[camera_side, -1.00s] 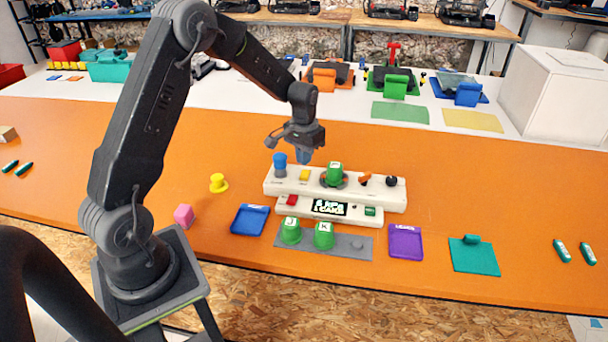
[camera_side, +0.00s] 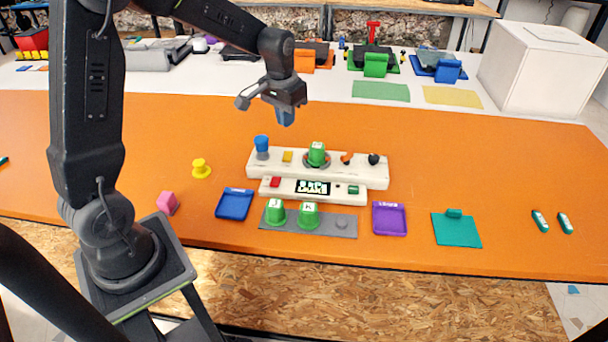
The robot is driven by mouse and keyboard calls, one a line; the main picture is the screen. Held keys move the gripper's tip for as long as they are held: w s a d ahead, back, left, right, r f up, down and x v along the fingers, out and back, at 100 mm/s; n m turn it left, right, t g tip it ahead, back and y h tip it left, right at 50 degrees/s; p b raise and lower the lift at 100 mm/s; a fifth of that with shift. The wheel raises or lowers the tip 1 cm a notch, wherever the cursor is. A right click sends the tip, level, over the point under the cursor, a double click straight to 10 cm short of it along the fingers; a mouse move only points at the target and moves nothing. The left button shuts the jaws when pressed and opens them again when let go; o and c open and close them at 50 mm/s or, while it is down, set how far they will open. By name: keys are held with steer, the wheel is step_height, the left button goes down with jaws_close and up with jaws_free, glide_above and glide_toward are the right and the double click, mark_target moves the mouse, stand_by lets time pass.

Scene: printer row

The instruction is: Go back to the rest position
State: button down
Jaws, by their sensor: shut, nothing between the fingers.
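My gripper (camera_side: 285,117) hangs in the air above the back of the white console (camera_side: 330,168), pointing down. It is shut and empty, apart from everything below it. The console carries a blue knob (camera_side: 262,145) at its left, a yellow button (camera_side: 287,157), a green cup-like piece (camera_side: 317,154), an orange lever and a black knob (camera_side: 374,159). Its lower front step has a red button, a small lit screen (camera_side: 313,188) and a green button.
In front lie a blue tray (camera_side: 234,204), a grey strip (camera_side: 335,225) with two green cups (camera_side: 275,211), a purple tray (camera_side: 389,219) and a teal clip pad (camera_side: 457,230). A yellow spool (camera_side: 201,169) and pink block (camera_side: 168,203) stand left. A white box (camera_side: 541,72) stands back right.

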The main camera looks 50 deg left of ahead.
steer(key=s+d+r+t, duration=0.1)
steer(key=s+d+r, duration=0.2)
steer(key=s, duration=0.4)
steer(key=s+d+r+m+t, duration=0.1)
steer(key=s+d+r+t, duration=0.1)
steer(key=s+d, duration=0.3)
steer(key=s+d+r+m+t, duration=0.1)
steer(key=s+d+r, duration=0.4)
steer(key=s, duration=0.4)
steer(key=shift+r, duration=0.1)
steer(key=w+a+m+g, duration=0.2)
steer(key=w+a+m, duration=0.35)
steer(key=w, duration=0.75)
steer(key=w+a+f+m+g, duration=0.3)
steer(key=w+a+f+m, duration=0.1)
steer(key=w+a+f, duration=0.6)
steer(key=shift+w+a, duration=0.4)
steer(key=shift+w, duration=0.05)
